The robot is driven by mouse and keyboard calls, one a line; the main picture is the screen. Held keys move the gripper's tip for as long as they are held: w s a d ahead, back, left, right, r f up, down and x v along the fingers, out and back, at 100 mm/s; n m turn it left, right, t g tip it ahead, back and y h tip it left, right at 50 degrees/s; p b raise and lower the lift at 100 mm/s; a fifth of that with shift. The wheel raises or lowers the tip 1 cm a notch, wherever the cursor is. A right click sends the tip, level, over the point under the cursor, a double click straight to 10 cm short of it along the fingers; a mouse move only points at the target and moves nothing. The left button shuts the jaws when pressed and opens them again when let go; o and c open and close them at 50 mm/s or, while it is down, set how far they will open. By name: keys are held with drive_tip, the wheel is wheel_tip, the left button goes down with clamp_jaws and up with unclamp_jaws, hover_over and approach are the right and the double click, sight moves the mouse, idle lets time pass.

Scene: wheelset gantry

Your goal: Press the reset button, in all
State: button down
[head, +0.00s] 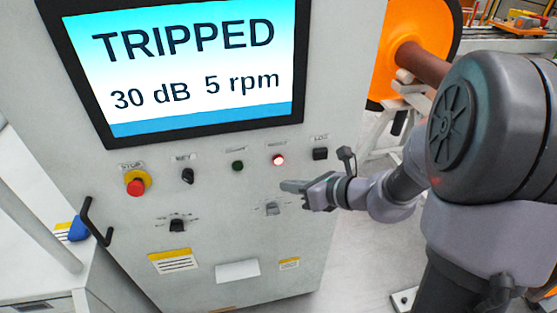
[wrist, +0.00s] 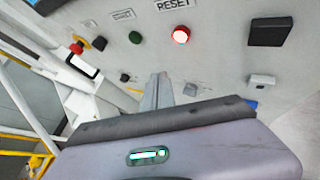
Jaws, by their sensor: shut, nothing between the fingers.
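The reset button (head: 278,160) is a small round button glowing red on the pale control panel (head: 215,205), below the screen (head: 190,65). In the wrist view the lit button (wrist: 181,35) is just under a RESET label. My gripper (head: 284,186) is shut and empty, pointing left in the head view, a little below the button. In the wrist view its fingertips (wrist: 158,77) are below and slightly left of the button and do not cover it. The screen reads TRIPPED, 30 dB, 5 rpm.
Left of the reset button are a green button (head: 238,166), a black selector (head: 188,176) and a red stop button (head: 136,187) on yellow. A black switch (head: 320,154) is to its right. A black handle (head: 95,222) sticks out at the panel's left edge.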

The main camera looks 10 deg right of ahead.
approach(269, 165)
drive_tip(key=shift+w+a+f+p, duration=0.2)
drive_tip(key=shift+w+a+f, duration=0.15)
drive_tip(key=shift+a+f, duration=0.2)
drive_tip(key=shift+w+a+f+p, duration=0.15)
drive_tip(key=shift+w+a+f, duration=0.2)
drive_tip(key=shift+a+f, duration=0.2)
drive_tip(key=shift+w+r, duration=0.1)
idle(1.1)
drive_tip(key=shift+w, duration=0.3)
drive_tip(key=shift+w, duration=0.4)
idle(0.6)
idle(0.3)
drive_tip(key=shift+s, duration=0.8)
drive_tip(key=s+b, duration=0.1)
drive_tip(key=s, duration=0.4)
